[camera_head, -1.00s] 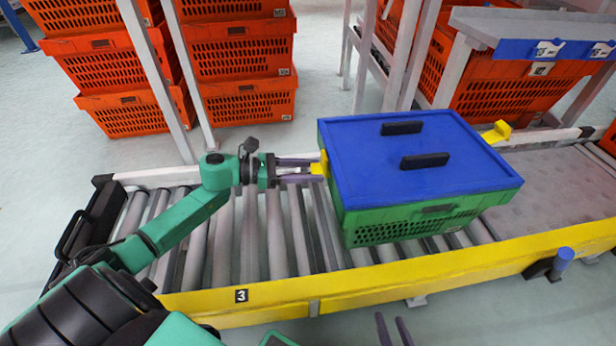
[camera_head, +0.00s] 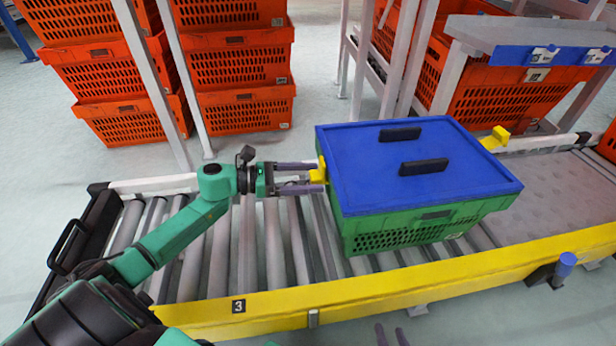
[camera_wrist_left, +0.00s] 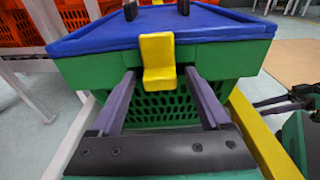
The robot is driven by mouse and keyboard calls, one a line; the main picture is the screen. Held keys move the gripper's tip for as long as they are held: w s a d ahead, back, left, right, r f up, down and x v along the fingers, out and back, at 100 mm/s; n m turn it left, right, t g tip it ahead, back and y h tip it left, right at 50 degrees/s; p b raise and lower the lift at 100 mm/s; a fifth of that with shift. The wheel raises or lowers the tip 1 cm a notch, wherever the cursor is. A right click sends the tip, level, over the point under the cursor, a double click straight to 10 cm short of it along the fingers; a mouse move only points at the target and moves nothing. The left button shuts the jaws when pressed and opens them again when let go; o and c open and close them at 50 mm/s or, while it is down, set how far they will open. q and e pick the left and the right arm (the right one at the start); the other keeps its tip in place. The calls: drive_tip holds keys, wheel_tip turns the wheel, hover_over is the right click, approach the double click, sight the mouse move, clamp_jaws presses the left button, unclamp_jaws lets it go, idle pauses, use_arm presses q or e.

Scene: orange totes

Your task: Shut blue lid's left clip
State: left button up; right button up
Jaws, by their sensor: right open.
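The blue lid (camera_head: 375,165) lies flat on a green tote (camera_head: 400,228). Its left yellow clip (camera_head: 318,173) stands upright at the lid's left edge; in the left wrist view the clip (camera_wrist_left: 157,52) overlaps the lid rim and runs down the tote's end wall, its lower part jutting outward. My left gripper (camera_head: 296,178) is open, with one finger on each side of the clip's lower end, apart from it. My right gripper (camera_head: 392,335) shows only its fingertips at the bottom edge, open and empty. The right yellow clip (camera_head: 495,138) sticks outward from the lid.
The tote stands on a roller conveyor (camera_head: 270,240) with a yellow front rail (camera_head: 400,284). Stacked orange totes (camera_head: 235,62) stand behind at the left. A shelf frame with an orange tote (camera_head: 510,88) stands behind at the right. Rollers left of the tote are clear.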

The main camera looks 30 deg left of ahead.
use_arm(q)
drive_tip(key=p+v, duration=0.3)
drive_tip(key=v, duration=1.1)
drive_tip(key=shift+a, duration=0.25)
use_arm(e)
wheel_tip(320, 180, up, 3)
drive_tip(key=shift+d+r+g, duration=0.1)
drive_tip(key=shift+r+g, duration=0.05)
drive_tip(key=shift+g, duration=0.15)
use_arm(q)
drive_tip(key=shift+s+r, duration=0.1)
drive_tip(key=shift+s, duration=0.05)
